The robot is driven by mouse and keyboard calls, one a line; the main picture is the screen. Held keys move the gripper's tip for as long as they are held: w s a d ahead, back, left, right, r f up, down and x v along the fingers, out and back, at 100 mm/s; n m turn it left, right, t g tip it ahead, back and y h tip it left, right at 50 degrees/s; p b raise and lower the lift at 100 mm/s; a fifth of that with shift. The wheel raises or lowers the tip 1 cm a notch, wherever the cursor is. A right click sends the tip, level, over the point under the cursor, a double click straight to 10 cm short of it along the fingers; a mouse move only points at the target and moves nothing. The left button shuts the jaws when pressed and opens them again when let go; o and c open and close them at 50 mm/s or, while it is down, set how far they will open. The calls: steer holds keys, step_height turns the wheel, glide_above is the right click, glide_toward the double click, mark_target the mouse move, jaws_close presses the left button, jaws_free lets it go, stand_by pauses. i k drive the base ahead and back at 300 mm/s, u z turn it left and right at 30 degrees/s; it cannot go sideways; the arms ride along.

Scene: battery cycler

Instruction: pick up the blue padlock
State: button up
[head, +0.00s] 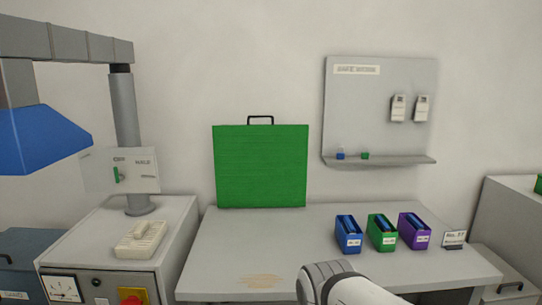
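A small blue padlock (340,155) sits upright on the narrow grey shelf (400,160) at the foot of the wall board, near the shelf's left end. A small green padlock (365,156) stands just to its right, with a gap between them. Both are tiny in the view, so their shackles are hard to make out. Only a white and grey link of my arm shows at the bottom centre, well below and in front of the shelf. My gripper is not in view.
Two tags (398,108) hang on the board above the shelf. Below, the bench (235,245) holds blue (348,242), green (382,242) and purple (414,240) bins and a small sign (454,238). A green panel (261,167) stands at the back. The bench's left front is clear.

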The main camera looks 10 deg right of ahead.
mark_target(340, 155)
steer(key=i, duration=1)
steer(key=u, duration=0.05)
